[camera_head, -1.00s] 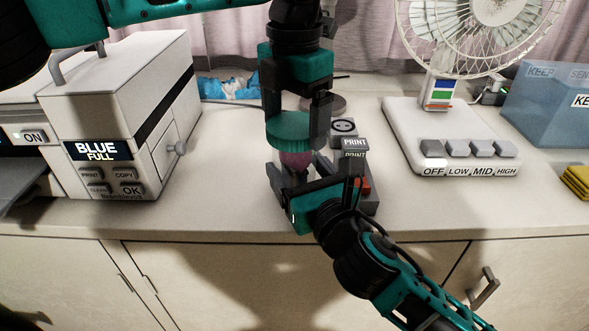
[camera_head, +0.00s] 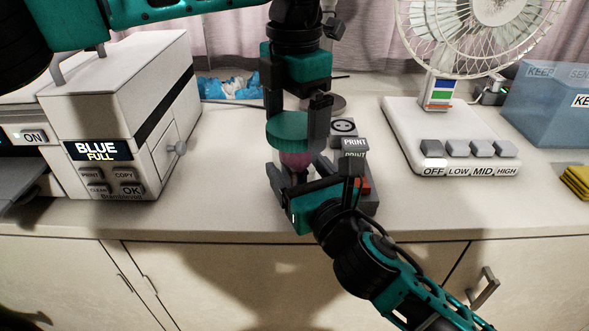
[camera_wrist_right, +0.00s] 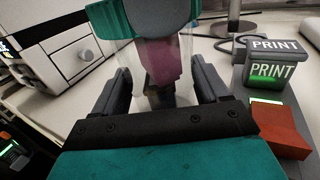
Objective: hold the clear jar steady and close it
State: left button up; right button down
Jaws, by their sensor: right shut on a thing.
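The clear jar (camera_head: 296,160), with something pink-purple inside, stands upright on the counter. It also shows between the fingers in the right wrist view (camera_wrist_right: 166,68). A teal lid (camera_head: 288,130) sits at its top; whether it is seated or threaded I cannot tell. My right gripper (camera_head: 302,178) is shut on the jar's lower part, one finger on each side. My left gripper (camera_head: 295,112) points down from above, its fingers at opposite sides of the lid. Whether they press on the lid is unclear. The jar's base is largely hidden by the right gripper.
A device with PRINT labels (camera_head: 354,143) and a red part (camera_wrist_right: 276,128) stands close right of the jar. A white printer (camera_head: 120,110) is left, a fan (camera_head: 450,135) right, and a blue bin (camera_head: 550,105) far right. Counter between printer and jar is clear.

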pick_arm(q)
jog(key=shift+r, duration=0.1)
pick_arm(e)
grip_release()
pick_arm(q)
notch_tip(320, 180, up, 12)
dwell(0.6)
jog(key=shift+f, duration=0.25)
pick_arm(e)
jog(key=v, duration=1.3)
